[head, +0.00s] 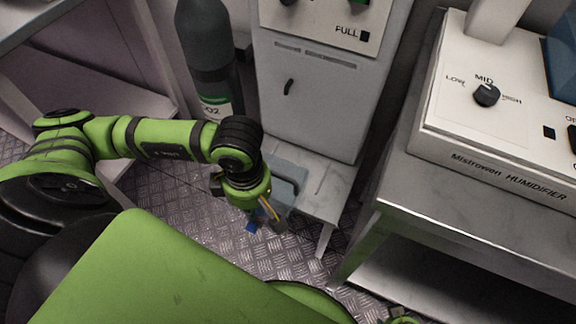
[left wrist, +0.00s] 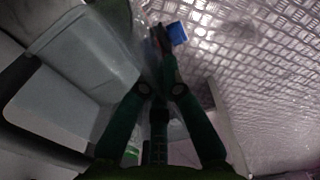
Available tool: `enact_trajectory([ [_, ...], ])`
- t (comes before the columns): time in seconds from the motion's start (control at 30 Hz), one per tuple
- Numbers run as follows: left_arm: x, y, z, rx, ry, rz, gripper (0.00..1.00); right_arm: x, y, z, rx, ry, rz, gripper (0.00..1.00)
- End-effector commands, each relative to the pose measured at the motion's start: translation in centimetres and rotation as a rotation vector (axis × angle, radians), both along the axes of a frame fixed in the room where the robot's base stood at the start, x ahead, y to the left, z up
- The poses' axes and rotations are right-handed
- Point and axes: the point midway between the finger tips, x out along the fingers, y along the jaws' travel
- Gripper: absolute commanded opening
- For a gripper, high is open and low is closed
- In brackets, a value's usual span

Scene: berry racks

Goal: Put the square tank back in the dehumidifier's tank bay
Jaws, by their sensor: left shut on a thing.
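The square tank (head: 288,172) is a translucent grey-blue box at the front left edge of the low white stand, below the dehumidifier (head: 318,95), the pale cabinet marked FULL. The fingers also show in the left wrist view (left wrist: 160,50). The tank bay cannot be made out clearly.
A dark CO2 cylinder (head: 208,55) stands left of the dehumidifier. A humidifier (head: 500,115) sits on a grey table (head: 425,200) at the right. A small blue object (head: 251,226) shows near the fingertips, also in the left wrist view (left wrist: 177,33). Patterned metal floor (head: 190,215) lies below.

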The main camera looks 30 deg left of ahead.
Motion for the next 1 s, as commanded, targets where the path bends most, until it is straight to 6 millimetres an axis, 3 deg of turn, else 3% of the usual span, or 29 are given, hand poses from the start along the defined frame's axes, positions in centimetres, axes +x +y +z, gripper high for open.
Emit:
enact_trajectory([
  [0.03, 1.6, 0.1, 0.3, 0.000, -0.008, 0.007, 0.00, -0.3, -0.1, -0.2, -0.001, 0.007, 0.001, 0.40],
  [0.4, 10.8, 0.5, 0.3, -0.003, -0.007, 0.006, 0.00, -0.5, -0.1, -0.7, -0.001, 0.008, 0.001, 0.40],
  [0.63, 15.7, 0.8, 0.2, -0.002, -0.005, 0.005, 0.00, -0.3, 0.0, -0.5, -0.001, 0.007, 0.001, 0.40],
  [0.8, 16.1, 0.9, -2.0, 0.000, 0.000, 0.002, 0.00, 0.2, 0.1, 0.4, 0.001, -0.004, 0.000, 0.40],
  [1.0, 16.1, 0.9, -3.3, -0.001, -0.002, 0.003, 0.00, 0.6, 0.1, 0.8, 0.002, -0.009, -0.001, 0.40],
])
